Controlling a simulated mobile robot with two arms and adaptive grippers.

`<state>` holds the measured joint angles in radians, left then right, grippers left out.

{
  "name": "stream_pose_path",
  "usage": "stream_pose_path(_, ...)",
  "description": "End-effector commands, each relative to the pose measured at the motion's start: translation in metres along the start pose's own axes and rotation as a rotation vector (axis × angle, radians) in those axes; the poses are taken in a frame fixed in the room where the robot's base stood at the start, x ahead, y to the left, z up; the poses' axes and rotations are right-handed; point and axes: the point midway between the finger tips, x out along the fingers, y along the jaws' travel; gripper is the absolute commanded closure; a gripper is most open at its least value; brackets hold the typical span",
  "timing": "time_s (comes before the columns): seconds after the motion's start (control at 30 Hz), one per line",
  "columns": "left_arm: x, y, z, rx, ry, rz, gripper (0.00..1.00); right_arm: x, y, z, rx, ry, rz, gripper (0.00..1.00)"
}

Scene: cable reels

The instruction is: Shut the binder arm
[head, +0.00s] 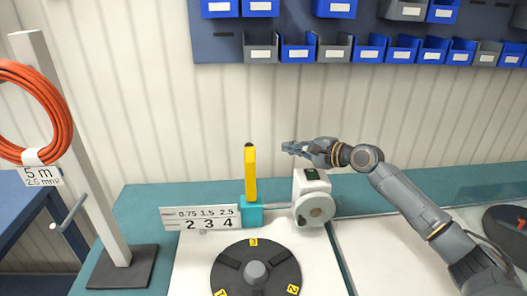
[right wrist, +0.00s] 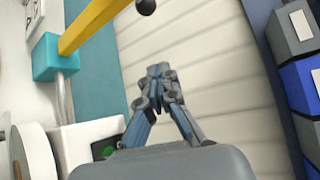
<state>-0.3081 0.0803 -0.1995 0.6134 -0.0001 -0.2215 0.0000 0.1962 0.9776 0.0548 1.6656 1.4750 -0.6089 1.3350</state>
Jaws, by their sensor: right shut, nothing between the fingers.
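The binder arm (head: 250,176) is a yellow lever with a dark knob at its top. It stands upright on a teal block (head: 251,215), so it is raised. In the right wrist view the yellow arm (right wrist: 92,24) slants across the top left, rising from the teal block (right wrist: 46,62). My right gripper (head: 290,147) is to the right of the arm's upper end, with a gap between them, above the white machine housing (head: 312,184). Its fingertips (right wrist: 158,72) are together and empty. My left gripper is not in view.
A sign with numbers (head: 200,218) stands left of the teal block. A dark round turntable (head: 228,275) lies in front. An orange cable coil (head: 62,115) hangs on a post at left. Blue and grey bins (head: 298,52) line the wall. Space left of the arm is clear.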

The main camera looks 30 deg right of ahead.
Motion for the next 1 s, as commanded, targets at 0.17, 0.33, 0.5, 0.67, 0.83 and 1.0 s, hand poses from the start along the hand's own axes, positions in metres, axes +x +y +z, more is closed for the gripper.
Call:
stream_pose_path(0.17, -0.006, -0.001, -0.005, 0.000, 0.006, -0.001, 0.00, 0.017, -0.003, 0.001, 0.003, -0.002, -0.003, 1.00)
stream_pose_path(0.33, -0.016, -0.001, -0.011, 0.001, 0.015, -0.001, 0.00, 0.048, -0.004, 0.002, 0.003, -0.003, -0.003, 1.00)
stream_pose_path(0.5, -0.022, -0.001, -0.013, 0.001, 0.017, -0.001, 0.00, 0.080, -0.003, 0.001, 0.002, -0.001, -0.002, 1.00)
stream_pose_path(0.67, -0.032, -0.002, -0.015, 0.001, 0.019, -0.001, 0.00, 0.098, -0.004, 0.006, -0.002, -0.001, 0.002, 1.00)
stream_pose_path(0.83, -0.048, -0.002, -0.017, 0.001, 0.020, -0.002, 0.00, 0.089, -0.003, 0.026, -0.004, -0.002, 0.002, 1.00)
stream_pose_path(1.0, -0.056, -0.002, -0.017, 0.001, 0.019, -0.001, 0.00, 0.086, -0.001, 0.036, -0.002, -0.001, 0.002, 1.00)
